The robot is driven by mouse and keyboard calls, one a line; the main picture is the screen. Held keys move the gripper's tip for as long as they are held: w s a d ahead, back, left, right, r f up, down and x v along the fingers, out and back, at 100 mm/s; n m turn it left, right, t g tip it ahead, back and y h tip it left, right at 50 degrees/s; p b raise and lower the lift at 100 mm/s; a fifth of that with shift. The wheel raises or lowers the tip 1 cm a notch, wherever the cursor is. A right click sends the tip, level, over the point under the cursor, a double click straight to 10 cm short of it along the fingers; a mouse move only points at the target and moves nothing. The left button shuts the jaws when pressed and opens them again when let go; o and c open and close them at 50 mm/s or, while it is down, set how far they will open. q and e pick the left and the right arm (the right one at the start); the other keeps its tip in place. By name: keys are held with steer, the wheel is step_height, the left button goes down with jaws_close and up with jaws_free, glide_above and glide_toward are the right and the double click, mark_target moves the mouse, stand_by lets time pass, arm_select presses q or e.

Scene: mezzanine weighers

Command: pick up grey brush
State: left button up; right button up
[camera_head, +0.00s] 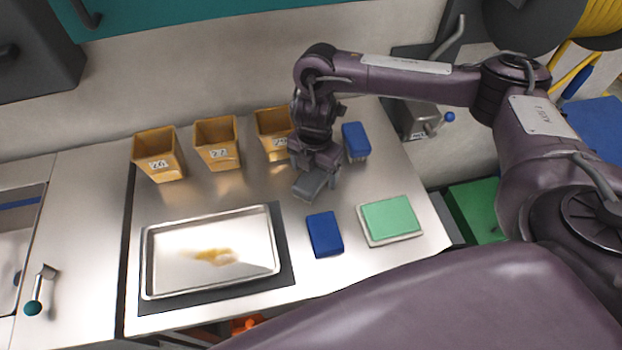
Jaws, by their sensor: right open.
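A grey brush (309,187) lies on the steel worktop, right of the metal tray and above the lower blue block. My right gripper (314,170) points down right over it, with its jaws at the brush's upper end. The jaws are open. The gripper hides part of the brush, and I cannot tell whether the fingers touch it. My left gripper is not in view.
Several numbered tan bins (217,146) stand along the wall. A metal tray (160,283) with a brown smear sits on a dark mat. The worktop between bins and tray is clear.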

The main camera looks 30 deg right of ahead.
mark_target(312, 175)
steer(key=f, duration=0.2)
steer(key=w+f+b, duration=0.1)
steer(key=f, duration=0.2)
steer(key=shift+c, duration=1.4)
steer(key=shift+r, duration=0.1)
steer(key=c, duration=0.9)
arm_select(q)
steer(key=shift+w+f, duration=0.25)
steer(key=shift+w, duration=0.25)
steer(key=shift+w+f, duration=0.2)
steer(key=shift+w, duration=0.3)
arm_select(e)
steer(key=shift+r, duration=0.1)
